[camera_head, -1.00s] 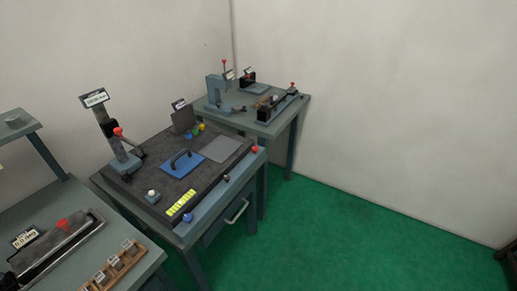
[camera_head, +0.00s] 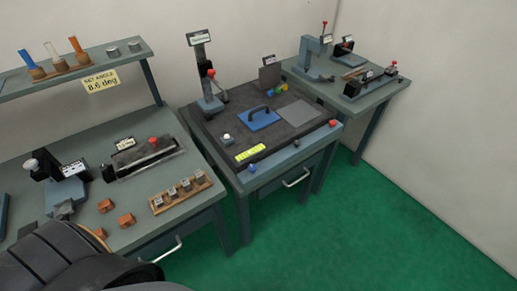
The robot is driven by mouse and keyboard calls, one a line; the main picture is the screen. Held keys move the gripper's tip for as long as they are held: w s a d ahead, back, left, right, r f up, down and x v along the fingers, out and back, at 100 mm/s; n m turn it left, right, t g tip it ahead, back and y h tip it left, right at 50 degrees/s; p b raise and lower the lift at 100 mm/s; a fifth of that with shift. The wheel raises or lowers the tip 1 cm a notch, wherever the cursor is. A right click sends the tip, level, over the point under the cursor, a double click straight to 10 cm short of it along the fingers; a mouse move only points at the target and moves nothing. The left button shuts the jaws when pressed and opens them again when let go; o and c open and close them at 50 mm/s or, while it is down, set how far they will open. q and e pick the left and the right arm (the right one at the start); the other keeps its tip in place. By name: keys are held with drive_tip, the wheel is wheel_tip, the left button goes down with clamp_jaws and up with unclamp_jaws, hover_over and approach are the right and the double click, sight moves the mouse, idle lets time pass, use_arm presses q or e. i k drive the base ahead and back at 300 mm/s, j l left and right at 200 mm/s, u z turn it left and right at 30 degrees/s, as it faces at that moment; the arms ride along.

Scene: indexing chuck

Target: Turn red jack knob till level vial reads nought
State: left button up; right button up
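On the middle bench, a dark surface plate (camera_head: 211,129) carries a blue block with an arched handle (camera_head: 262,118). A red knob (camera_head: 333,123) sits at the front right corner of this bench. A blue knob (camera_head: 252,168) is at the front left, and a small dark knob (camera_head: 296,143) is between them on the front edge. A yellow strip (camera_head: 250,154), which looks like the level vial, lies near the front left; its reading is too small to make out. Neither gripper is in view.
The left bench (camera_head: 205,210) holds a fixture with a red knob (camera_head: 153,141), a wooden rack of blocks (camera_head: 181,193) and several loose orange blocks. A shelf (camera_head: 60,76) stands above it. A third bench (camera_head: 375,102) is at the back right. Green floor (camera_head: 390,215) is free in front.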

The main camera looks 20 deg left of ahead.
sight(333, 123)
drive_tip(key=u, duration=0.4)
drive_tip(key=i+l+u, duration=0.35)
drive_tip(key=l, duration=0.25)
drive_tip(key=i+l+u, duration=0.2)
drive_tip(key=l, duration=0.15)
drive_tip(key=l+u, duration=0.15)
drive_tip(key=l, duration=0.15)
drive_tip(key=i+l+u, duration=0.2)
drive_tip(key=l, duration=0.5)
